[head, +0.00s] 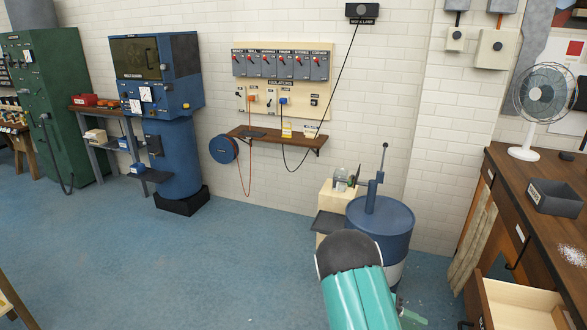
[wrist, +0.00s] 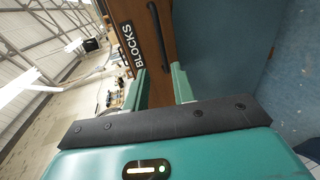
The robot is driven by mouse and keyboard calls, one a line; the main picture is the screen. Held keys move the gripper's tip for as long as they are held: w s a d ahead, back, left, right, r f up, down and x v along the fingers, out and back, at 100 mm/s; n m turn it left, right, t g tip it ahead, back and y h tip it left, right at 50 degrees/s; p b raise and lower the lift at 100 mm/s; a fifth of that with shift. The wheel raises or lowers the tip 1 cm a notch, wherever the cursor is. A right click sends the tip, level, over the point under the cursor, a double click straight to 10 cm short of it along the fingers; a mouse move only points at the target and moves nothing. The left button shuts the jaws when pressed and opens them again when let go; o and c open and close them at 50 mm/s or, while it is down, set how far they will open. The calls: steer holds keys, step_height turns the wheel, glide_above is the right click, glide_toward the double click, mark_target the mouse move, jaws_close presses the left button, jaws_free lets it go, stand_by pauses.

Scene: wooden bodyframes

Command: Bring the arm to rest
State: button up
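My arm (head: 357,290) shows in the head view as a teal link with a dark rounded top at the bottom centre, in front of a blue drum. A wooden front with a BLOCKS label (wrist: 129,45) and a dark handle (wrist: 157,35) lies beyond the fingers, turned sideways in the picture. I cannot tell how far the fingertips are from it.
The blue drum (head: 381,218) stands near the wall. A wooden bench with an open drawer (head: 520,305) is at the right, carrying a fan (head: 541,95) and a grey bin (head: 554,197). A blue machine (head: 170,150) stands at the left. Blue floor (head: 150,260) is clear at left and centre.

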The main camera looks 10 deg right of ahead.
steer(key=s+a+r+n+t+y, duration=0.1)
steer(key=s+a+r+t+y, duration=0.25)
steer(key=a+r, duration=0.4)
steer(key=s+a+r+t+y, duration=0.25)
steer(key=a+r+y, duration=0.2)
steer(key=r, duration=0.65)
steer(key=s+a+r+n+t+y, duration=0.4)
steer(key=s+a+r+t+y, duration=0.1)
steer(key=s+a+r, duration=0.5)
steer(key=shift+s+a+r+t+y, duration=0.35)
steer(key=shift+s+a+t, duration=0.5)
steer(key=shift+s, duration=0.4)
steer(key=shift+d, duration=0.15)
